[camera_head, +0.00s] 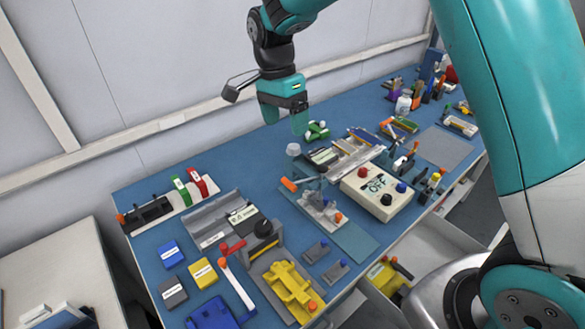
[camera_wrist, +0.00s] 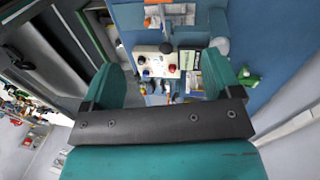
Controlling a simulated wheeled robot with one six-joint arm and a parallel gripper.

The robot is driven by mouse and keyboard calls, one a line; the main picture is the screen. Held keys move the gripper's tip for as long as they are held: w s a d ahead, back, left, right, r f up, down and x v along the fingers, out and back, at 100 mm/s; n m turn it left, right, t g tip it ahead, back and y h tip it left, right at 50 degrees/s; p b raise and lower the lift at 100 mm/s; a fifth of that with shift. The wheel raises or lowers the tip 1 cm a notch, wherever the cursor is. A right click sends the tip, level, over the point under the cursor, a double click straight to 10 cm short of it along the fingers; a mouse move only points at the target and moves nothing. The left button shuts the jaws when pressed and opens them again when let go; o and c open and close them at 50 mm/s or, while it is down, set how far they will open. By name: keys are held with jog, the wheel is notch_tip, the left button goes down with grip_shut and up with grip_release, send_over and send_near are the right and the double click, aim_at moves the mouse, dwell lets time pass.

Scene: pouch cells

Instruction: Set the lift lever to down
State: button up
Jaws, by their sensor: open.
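I cannot tell for sure which lever is the lift lever. An orange-tipped lever (camera_head: 289,184) stands at the left of the middle fixture, beside the white control box (camera_head: 376,191) with its OFF label and coloured buttons. Another lever with a red-orange end (camera_head: 224,250) stands at the front left by the yellow fixture. My gripper (camera_head: 284,116) is open and empty, high above the back of the bench, apart from both levers.
The blue bench (camera_head: 245,175) is crowded. A grey tray (camera_head: 212,216), small blue, yellow and grey boxes, and a yellow fixture (camera_head: 288,288) fill the front left. Green parts (camera_head: 317,131) lie below my gripper. An open drawer (camera_head: 415,245) juts out at the front.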

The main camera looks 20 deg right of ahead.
aim_at(294, 183)
jog(key=s+f+p, duration=0.1)
jog(key=f, duration=0.4)
jog(key=s+f+p, duration=0.1)
jog(key=f, duration=0.5)
jog(key=s+f+p, duration=0.1)
jog(key=f, duration=0.4)
jog(key=shift+d+f+p, duration=0.15)
jog(key=shift+d+p, duration=0.15)
jog(key=shift+d, duration=0.1)
jog(key=c, duration=1.2)
